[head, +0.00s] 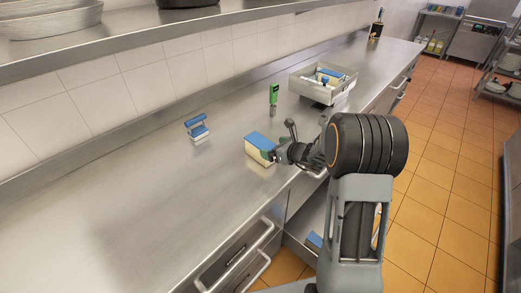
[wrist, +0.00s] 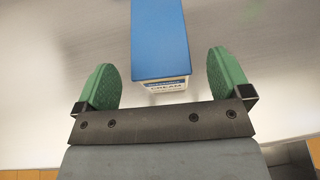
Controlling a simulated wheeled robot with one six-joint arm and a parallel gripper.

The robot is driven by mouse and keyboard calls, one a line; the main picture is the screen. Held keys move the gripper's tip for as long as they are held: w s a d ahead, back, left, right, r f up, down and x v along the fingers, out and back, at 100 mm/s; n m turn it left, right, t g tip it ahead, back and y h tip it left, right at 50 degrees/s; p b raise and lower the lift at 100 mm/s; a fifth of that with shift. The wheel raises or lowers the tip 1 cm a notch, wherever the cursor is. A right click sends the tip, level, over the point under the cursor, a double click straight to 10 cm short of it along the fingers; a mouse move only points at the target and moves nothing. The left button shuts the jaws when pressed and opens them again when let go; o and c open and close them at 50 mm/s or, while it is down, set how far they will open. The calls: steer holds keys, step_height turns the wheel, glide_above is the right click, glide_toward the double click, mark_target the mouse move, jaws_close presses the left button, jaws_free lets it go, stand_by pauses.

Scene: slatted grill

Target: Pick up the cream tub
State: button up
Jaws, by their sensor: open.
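The cream tub (head: 259,150) has a blue lid and pale cream sides. It stands upright on the steel counter near the front edge. In the wrist view its blue lid (wrist: 158,40) fills the top middle, with the word CREAM on the side facing me. My gripper (head: 276,157) is right beside the tub in the head view. In the wrist view my gripper (wrist: 166,78) is open, with a green pad to the left and right of the tub's near end. Gaps show between both pads and the tub. The tub's far end is cut off in the wrist view.
A blue-handled brush or scrubber (head: 198,130) stands on the counter to the left. A green device (head: 273,97) stands behind the tub. A metal tray (head: 345,93) of items sits farther right. The left counter is clear.

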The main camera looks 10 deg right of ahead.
mark_target(265, 144)
steer(key=shift+p+x, duration=0.7)
steer(key=shift+x, duration=1.8)
steer(key=shift+a+r, duration=0.1)
steer(key=shift+r, duration=0.05)
steer(key=shift+c, duration=0.4)
steer(key=c, duration=1.2)
steer(key=shift+r, duration=0.2)
steer(key=shift+c, duration=0.2)
steer(key=shift+r, duration=0.65)
steer(key=w+d+r, duration=0.3)
steer(key=d+r, duration=0.8)
steer(key=d, duration=0.2)
steer(key=shift+d+r+b, duration=0.2)
steer(key=shift+d+b, duration=0.15)
steer(key=shift+d, duration=0.05)
steer(key=shift+r, duration=0.1)
